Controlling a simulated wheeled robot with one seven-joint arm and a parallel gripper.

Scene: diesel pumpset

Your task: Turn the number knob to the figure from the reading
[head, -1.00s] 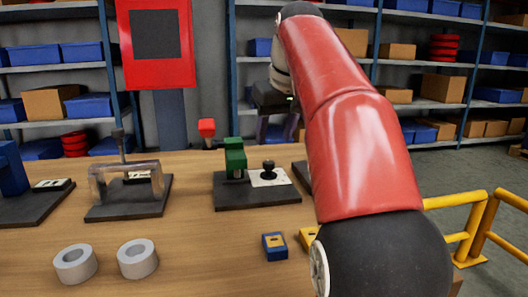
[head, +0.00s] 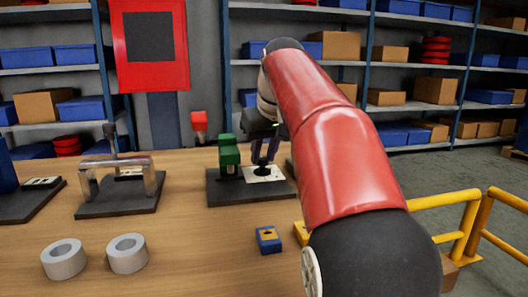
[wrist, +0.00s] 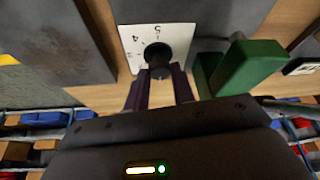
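The black number knob (head: 262,171) stands on a white dial plate (head: 281,175) on a dark base. In the wrist view the knob (wrist: 158,53) sits at the plate's middle, and the figures 5 and 4 show on the plate (wrist: 178,36). Other figures are hidden or outside the view. My gripper (head: 265,157) points down just above the knob. In the wrist view its two dark fingers (wrist: 160,74) are apart, with their tips near the knob's near side. Whether they touch it is not clear. No figure is legible on the red-framed dark panel (head: 149,38).
A green block (head: 229,158) stands close left of the knob on the same base (head: 225,191). A metal-handled fixture (head: 118,175), two grey rings (head: 127,253) and a blue-yellow block (head: 268,240) are on the table. A red-topped post (head: 199,122) stands behind.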

